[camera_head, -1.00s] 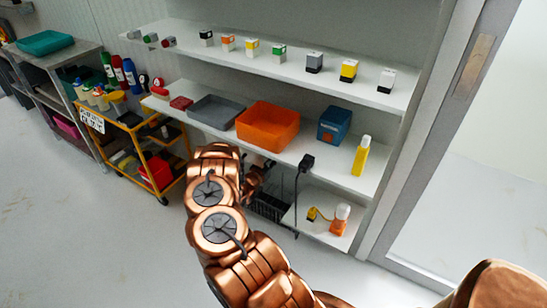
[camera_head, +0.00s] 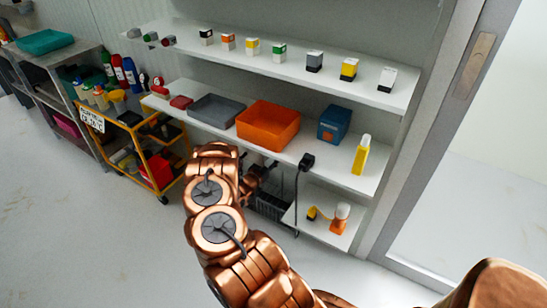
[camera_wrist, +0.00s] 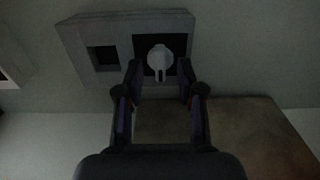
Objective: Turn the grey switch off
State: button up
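The grey switch (camera_wrist: 160,62) is a light grey rotary knob on a dark square, set in a grey wall plate (camera_wrist: 77,38) in the wrist view. Its narrow handle points down in the picture. My gripper (camera_wrist: 160,75) is open, with its two fingertips apart on the left and right of the handle. I cannot tell whether the fingertips reach the knob's depth; no contact shows. In the head view my arm reaches toward the shelves, and the switch is not visible there.
A dark square recess (camera_wrist: 105,58) sits left of the switch. A brown surface (camera_wrist: 250,130) lies below it. In the head view, shelves hold an orange bin (camera_head: 268,125), a grey tray (camera_head: 215,111), a blue box (camera_head: 334,123) and a yellow bottle (camera_head: 361,157). An orange cart (camera_head: 125,140) stands left.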

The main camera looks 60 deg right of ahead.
jog(key=a, duration=1.1)
jog(key=shift+s, duration=0.2)
